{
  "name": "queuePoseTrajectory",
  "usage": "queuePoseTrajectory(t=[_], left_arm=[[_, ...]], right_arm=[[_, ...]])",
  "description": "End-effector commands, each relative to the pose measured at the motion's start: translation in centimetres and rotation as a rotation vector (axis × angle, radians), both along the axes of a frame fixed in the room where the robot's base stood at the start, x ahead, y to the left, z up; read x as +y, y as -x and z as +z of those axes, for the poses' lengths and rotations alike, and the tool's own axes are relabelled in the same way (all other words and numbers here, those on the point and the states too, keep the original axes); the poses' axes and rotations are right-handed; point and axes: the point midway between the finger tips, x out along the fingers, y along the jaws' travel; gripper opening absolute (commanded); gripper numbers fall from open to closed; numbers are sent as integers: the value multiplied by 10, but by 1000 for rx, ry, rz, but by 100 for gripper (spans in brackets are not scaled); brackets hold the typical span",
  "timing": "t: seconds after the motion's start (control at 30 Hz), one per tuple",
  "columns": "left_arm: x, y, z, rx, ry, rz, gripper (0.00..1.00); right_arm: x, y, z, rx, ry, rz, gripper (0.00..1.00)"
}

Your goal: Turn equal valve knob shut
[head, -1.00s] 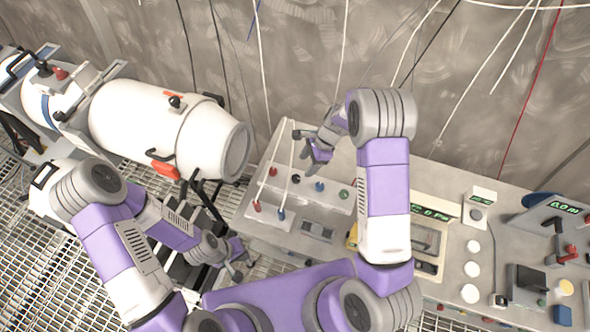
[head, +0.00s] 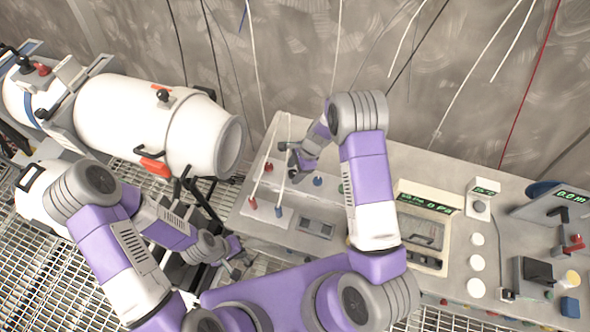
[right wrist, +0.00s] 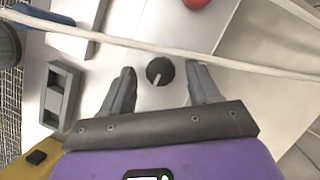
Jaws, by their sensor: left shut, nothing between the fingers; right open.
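A round black knob (right wrist: 160,71) with a pale pointer line sits on the light panel in the right wrist view; I read no label on it. My right gripper (right wrist: 159,82) is open, with one finger on either side of the knob and visible gaps between. In the head view my right gripper (head: 292,168) is over the left part of the console and hides the black knob. My left gripper (head: 238,261) is shut and empty, low beside the console's left front edge.
Red knobs (head: 268,167) and blue knobs (head: 318,181) stand close around on the console. The console's right side holds a gauge unit (head: 425,237).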

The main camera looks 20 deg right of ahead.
Motion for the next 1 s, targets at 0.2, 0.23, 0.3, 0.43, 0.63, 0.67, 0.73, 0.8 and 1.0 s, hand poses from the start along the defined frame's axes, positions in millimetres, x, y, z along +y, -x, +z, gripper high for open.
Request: queuePoseTrajectory(t=[0.2, 0.23, 0.3, 0.43, 0.63, 0.67, 0.73, 0.8, 1.0], left_arm=[[0, 0, 0, 0, 0, 0, 0], [0, 0, 0, 0, 0, 0, 0], [0, 0, 0, 0, 0, 0, 0], [0, 0, 0, 0, 0, 0, 0], [0, 0, 0, 0, 0, 0, 0], [0, 0, 0, 0, 0, 0, 0], [0, 0, 0, 0, 0, 0, 0], [0, 0, -1, 0, 0, 0, 0], [0, 0, -4, 0, 0, 0, 0]], right_arm=[[0, 0, 0, -1, 0, 0, 58], [0, 0, 0, -1, 0, 0, 53], [0, 0, 0, -1, 0, 0, 43], [0, 0, 0, -1, 0, 0, 23], [0, 0, 0, -1, 0, 1, 5], [0, 0, 0, -1, 0, 2, 5], [0, -1, 0, -2, 0, 9, 5], [0, -1, 0, -2, 0, 23, 5], [0, -2, 0, -1, 0, 112, 5]])
